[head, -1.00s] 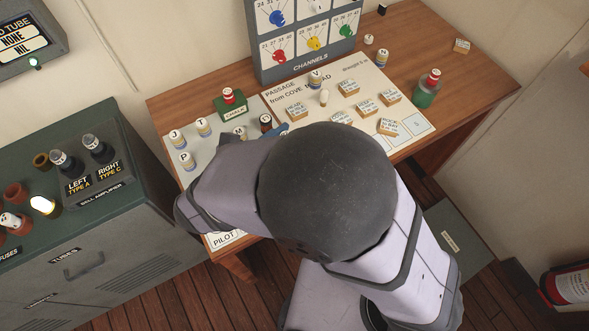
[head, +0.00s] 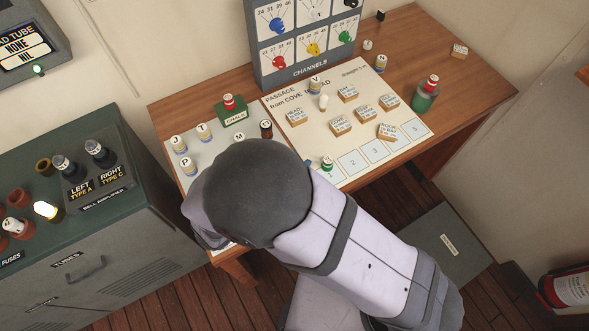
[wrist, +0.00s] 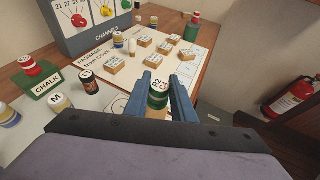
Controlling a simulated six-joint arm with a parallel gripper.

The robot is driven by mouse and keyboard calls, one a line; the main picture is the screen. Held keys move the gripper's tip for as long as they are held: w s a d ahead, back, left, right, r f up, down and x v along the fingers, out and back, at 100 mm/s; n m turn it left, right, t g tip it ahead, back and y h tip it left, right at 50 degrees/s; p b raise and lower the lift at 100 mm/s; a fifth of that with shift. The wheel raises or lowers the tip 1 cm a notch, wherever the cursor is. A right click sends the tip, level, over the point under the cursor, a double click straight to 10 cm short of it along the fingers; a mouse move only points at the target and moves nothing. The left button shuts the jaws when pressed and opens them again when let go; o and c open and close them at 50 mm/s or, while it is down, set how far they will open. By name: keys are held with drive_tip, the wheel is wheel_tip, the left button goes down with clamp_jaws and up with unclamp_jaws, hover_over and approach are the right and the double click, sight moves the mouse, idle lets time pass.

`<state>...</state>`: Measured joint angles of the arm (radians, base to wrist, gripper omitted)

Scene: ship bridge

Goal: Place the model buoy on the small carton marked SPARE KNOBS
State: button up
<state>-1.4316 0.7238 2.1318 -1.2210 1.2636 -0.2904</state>
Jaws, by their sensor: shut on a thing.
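My gripper (wrist: 169,92) has its two blue fingers shut on a small round piece (wrist: 158,95) with a white lettered top, a green band and a tan lower part. In the head view this piece (head: 327,163) shows beside my arm, over the front of the chart near the square marked 1. I cannot tell whether it touches the chart. Its lettering is too small to read surely, and I cannot tell whether it is the model buoy. I can read SPARE KNOBS on nothing in view.
A passage chart (head: 375,127) bears several lettered wooden blocks. A CHALK box (head: 232,115) with a red-topped piece stands left; several round pieces stand near it. A green holder with a red-topped piece (head: 429,88) stands right of the chart. The channels panel (head: 300,71) rises behind.

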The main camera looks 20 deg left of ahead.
drive_tip(key=shift+f, duration=0.25)
drive_tip(key=shift+f+p, duration=0.5)
drive_tip(key=shift+f, duration=1.5)
drive_tip(key=shift+f, duration=0.2)
drive_tip(key=o, duration=1)
drive_tip(key=shift+r, duration=0.1)
